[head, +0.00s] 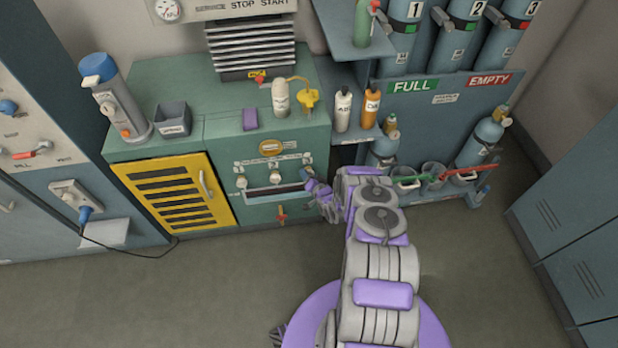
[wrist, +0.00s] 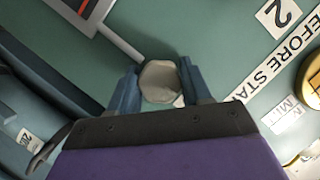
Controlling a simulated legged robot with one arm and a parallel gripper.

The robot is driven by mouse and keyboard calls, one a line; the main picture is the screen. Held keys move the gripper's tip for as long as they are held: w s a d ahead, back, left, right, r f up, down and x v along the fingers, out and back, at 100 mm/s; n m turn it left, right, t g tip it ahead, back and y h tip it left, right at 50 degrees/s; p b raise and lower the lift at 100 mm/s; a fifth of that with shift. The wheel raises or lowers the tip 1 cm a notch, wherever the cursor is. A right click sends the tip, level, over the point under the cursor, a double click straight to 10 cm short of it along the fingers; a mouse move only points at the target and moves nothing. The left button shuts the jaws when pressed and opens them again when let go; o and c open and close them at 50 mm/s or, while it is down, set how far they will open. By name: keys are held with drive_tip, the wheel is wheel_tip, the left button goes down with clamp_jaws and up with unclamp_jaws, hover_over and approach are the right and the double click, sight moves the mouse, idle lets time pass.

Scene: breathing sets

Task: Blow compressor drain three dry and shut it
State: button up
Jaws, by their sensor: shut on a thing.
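The green compressor cabinet (head: 222,152) has a row of drain knobs on its front above a dark slot. The left drain knob (head: 241,182) and the middle drain knob (head: 275,177) are in plain view. My gripper (head: 312,180) is at the right end of the row. In the wrist view, the blue fingers of my gripper (wrist: 158,90) are closed on both sides of a round grey knob (wrist: 160,80), which appears to be drain knob three. A label "2" (wrist: 277,14) lies to its upper right. Its own number label is not visible.
A red-handled valve (head: 282,213) sits low on the cabinet front. A yellow louvred door (head: 178,194) is to the left. Bottles (head: 343,108) stand on a shelf behind my gripper, and cylinders (head: 480,138) stand to the right. The floor in front is clear.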

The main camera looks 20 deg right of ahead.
drive_tip(key=shift+m+b, duration=0.3)
drive_tip(key=shift+m, duration=0.1)
idle(0.3)
drive_tip(key=o, duration=1)
drive_tip(key=shift+d, duration=0.1)
drive_tip(key=shift+o, duration=0.2)
drive_tip(key=p+v, duration=0.4)
drive_tip(key=v, duration=1.3)
drive_tip(key=shift+s+d+f, duration=0.2)
drive_tip(key=shift+d+f, duration=0.1)
drive_tip(key=shift+f, duration=0.1)
